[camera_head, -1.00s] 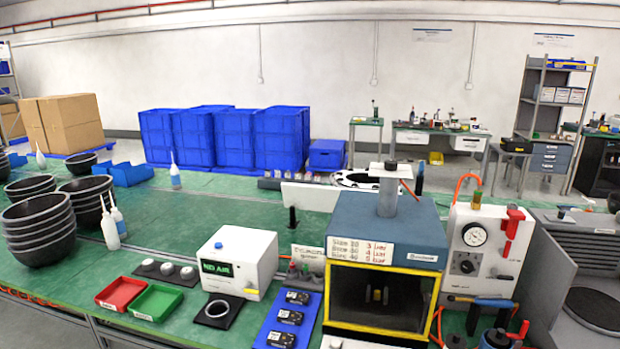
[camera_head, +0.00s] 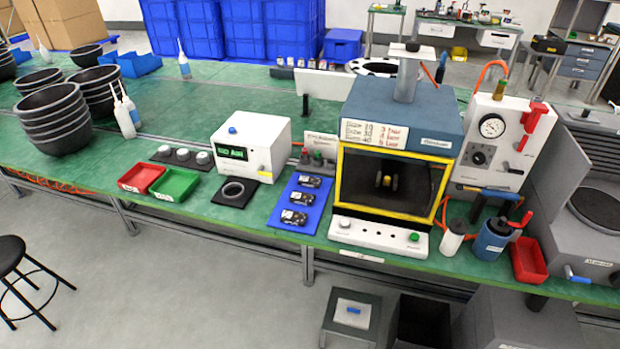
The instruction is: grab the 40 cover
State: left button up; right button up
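No piece readable as the 40 cover shows. Three small round grey pieces (camera_head: 183,154) sit in a row on a dark strip. Several small black pieces (camera_head: 301,197) with pale labels lie on a blue mat (camera_head: 289,219); the labels are too small to read. A sign (camera_head: 374,134) on the yellow-framed machine (camera_head: 390,185) has size lines 20 or 10, 30 and 40, not sharp enough to be sure. Neither of my grippers is in view.
Black bowls (camera_head: 55,118) stack at left. A stool (camera_head: 14,255) stands in front.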

aim_at(305, 180)
jog(key=z, duration=0.15)
jog(key=i+j+z, duration=0.15)
jog(key=j+z, duration=0.15)
jog(key=i+j+z, duration=0.1)
jog(key=j+z, duration=0.5)
jog(key=j, duration=0.15)
jog(key=i, duration=0.05)
